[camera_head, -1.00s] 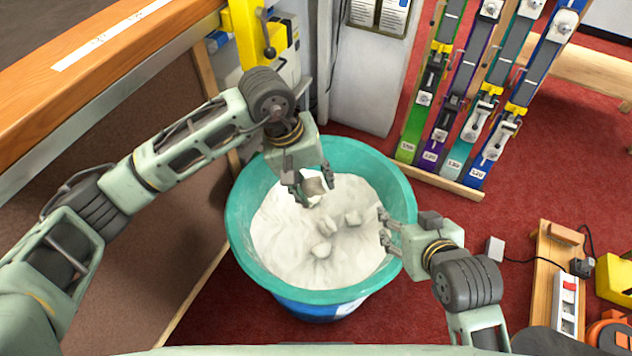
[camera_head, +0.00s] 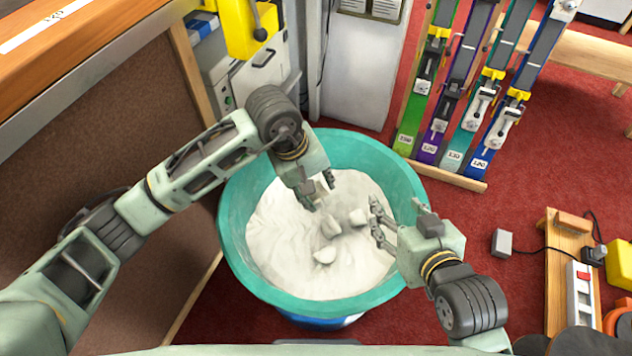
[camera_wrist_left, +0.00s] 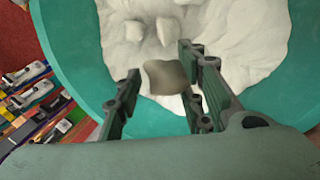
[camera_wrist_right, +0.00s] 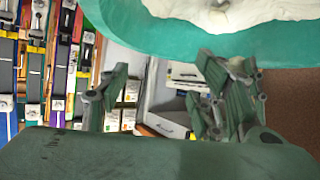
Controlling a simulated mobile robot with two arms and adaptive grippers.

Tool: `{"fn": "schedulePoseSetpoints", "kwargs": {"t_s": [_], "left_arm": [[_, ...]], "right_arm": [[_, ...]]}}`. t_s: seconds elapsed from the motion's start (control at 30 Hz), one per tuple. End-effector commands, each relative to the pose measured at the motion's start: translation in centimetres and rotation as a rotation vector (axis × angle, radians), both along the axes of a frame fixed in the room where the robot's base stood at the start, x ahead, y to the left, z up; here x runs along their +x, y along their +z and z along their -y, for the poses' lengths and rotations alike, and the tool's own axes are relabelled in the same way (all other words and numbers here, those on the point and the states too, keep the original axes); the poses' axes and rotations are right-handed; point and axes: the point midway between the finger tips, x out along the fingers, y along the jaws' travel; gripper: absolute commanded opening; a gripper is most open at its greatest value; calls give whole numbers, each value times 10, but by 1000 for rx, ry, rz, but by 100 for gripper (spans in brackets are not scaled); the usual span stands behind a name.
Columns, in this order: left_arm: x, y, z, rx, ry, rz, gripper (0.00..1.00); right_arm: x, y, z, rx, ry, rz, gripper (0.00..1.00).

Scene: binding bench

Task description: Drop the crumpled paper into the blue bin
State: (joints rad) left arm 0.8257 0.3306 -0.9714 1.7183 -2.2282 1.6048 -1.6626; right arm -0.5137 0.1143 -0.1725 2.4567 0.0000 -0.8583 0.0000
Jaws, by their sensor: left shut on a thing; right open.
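The bin (camera_head: 232,232) has a wide teal rim, a blue lower body and a white liner. Several pale crumpled lumps (camera_head: 324,256) lie on the liner. My left gripper (camera_head: 320,193) is over the inside of the bin, pointing down. It is shut on a greyish crumpled paper, mostly hidden in the head view; the paper (camera_wrist_left: 165,77) shows between its fingers in the left wrist view, with the liner and the bin's rim (camera_wrist_left: 72,60) beyond. My right gripper (camera_head: 377,224) is open and empty over the bin's right side; its fingers (camera_wrist_right: 150,85) are apart in the right wrist view.
A wooden bench (camera_head: 90,40) is at left. A power strip (camera_head: 580,300) lies on a board at lower right.

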Motion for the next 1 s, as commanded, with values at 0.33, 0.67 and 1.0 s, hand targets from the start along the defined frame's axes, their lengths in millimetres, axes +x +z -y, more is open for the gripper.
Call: {"fn": "schedulePoseSetpoints", "kwargs": {"t_s": [0.33, 0.67, 1.0], "left_arm": [[0, -22, 0, -1, 1, -1, 26], [0, -31, 0, 0, -1, -1, 26], [0, -31, 0, 1, -1, -1, 38]], "right_arm": [[24, 42, -12, 55, 15, 231, 59], [31, 67, -17, 84, 23, 350, 59], [31, 69, -18, 86, 23, 358, 59]]}}
